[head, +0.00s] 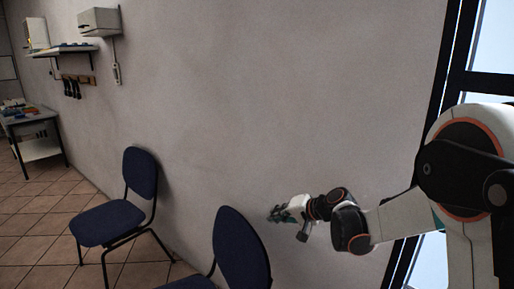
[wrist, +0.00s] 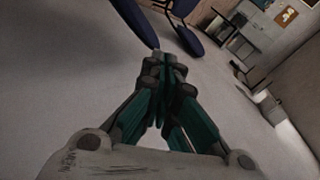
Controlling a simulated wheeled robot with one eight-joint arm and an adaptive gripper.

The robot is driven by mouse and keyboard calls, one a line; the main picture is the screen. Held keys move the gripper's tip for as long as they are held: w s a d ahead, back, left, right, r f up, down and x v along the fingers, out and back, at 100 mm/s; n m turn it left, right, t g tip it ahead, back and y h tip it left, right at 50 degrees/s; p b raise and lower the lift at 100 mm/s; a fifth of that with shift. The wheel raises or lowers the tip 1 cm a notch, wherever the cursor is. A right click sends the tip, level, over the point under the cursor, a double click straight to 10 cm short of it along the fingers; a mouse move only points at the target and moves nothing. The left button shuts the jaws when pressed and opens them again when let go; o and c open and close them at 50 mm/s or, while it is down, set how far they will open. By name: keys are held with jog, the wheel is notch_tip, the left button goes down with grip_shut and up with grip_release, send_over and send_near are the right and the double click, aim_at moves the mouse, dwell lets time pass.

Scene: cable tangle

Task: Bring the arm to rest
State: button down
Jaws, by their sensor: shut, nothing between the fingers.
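My arm reaches in from the right in the head view, with my gripper (head: 274,214) at its end, out to the left in front of the plain wall. In the wrist view my gripper (wrist: 159,60) has its teal and dark fingers drawn together at the tips, with nothing between them. It appears close to the wall and near the backrest of the nearer blue chair (head: 240,250). I cannot tell the exact gap to either.
Another blue chair (head: 128,200) stands further left by the wall (head: 240,110). A table (head: 35,125) with small items is at far left, below a wall shelf (head: 62,49). A dark-framed window (head: 480,50) is behind my arm. Tiled floor (head: 40,225) is open at left.

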jog(key=s+d+r+n+h, duration=0.1)
jog(key=s+d+r+h, duration=0.2)
jog(key=s, duration=0.6)
jog(key=s+d+r+n+h, duration=0.1)
jog(key=s+d+r+h, duration=0.3)
jog(key=s, duration=0.6)
jog(key=s+d+f+h, duration=0.1)
jog(key=s+d, duration=0.2)
jog(key=s, duration=0.6)
jog(key=s+d+f+n+h, duration=0.1)
jog(key=s+d, duration=0.2)
jog(key=s, duration=0.6)
jog(key=shift+d+n+g, duration=0.3)
jog(key=shift+d, duration=0.1)
jog(key=shift+d, duration=0.1)
